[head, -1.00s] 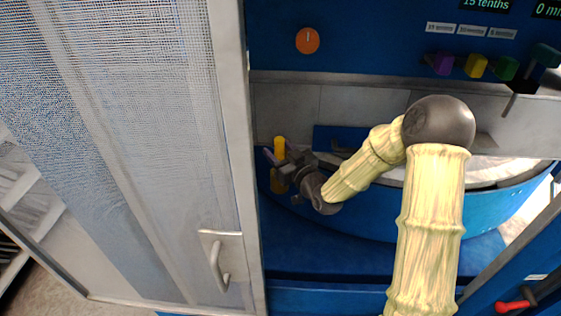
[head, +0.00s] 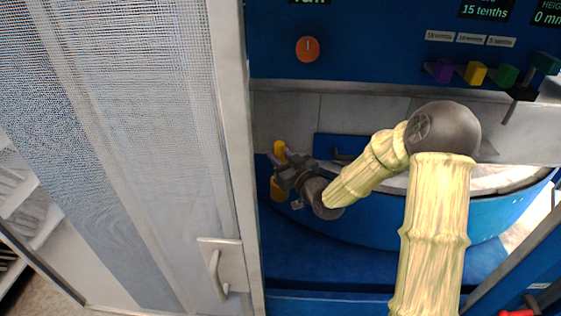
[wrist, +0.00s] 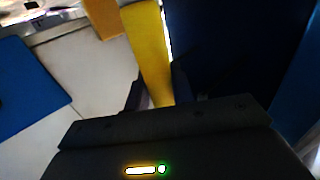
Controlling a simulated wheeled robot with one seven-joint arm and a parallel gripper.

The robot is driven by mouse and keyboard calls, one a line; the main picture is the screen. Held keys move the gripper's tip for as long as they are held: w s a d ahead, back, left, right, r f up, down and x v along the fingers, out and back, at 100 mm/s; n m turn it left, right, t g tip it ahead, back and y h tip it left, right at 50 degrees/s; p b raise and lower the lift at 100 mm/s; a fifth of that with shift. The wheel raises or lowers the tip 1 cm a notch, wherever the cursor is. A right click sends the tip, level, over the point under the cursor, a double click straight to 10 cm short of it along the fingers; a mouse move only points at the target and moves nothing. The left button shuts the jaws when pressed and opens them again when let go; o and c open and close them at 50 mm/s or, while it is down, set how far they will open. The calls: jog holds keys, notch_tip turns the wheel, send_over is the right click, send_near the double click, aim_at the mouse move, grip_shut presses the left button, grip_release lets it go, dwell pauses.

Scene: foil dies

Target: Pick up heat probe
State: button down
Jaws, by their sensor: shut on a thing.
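The heat probe, which I take to be the yellow bar-like piece, shows in the wrist view (wrist: 150,50), standing up between my fingers. In the head view its yellow upper part (head: 279,152) shows above my gripper (head: 281,166), in front of the blue recess. My gripper is shut on the yellow piece. Its lower end is hidden by the gripper body in the wrist view. More yellow (head: 278,188) shows just below the gripper in the head view; I cannot tell whether it belongs to the same piece.
A mesh door (head: 130,150) with a metal handle (head: 216,272) stands close at left. A round blue tub (head: 400,225) lies behind and right of my arm. Above are an orange button (head: 307,48) and coloured knobs (head: 475,73). An orange-yellow piece (wrist: 103,18) is near the probe.

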aim_at(279, 143)
notch_tip(279, 143, up, 9)
jog(key=shift+b, duration=1.05)
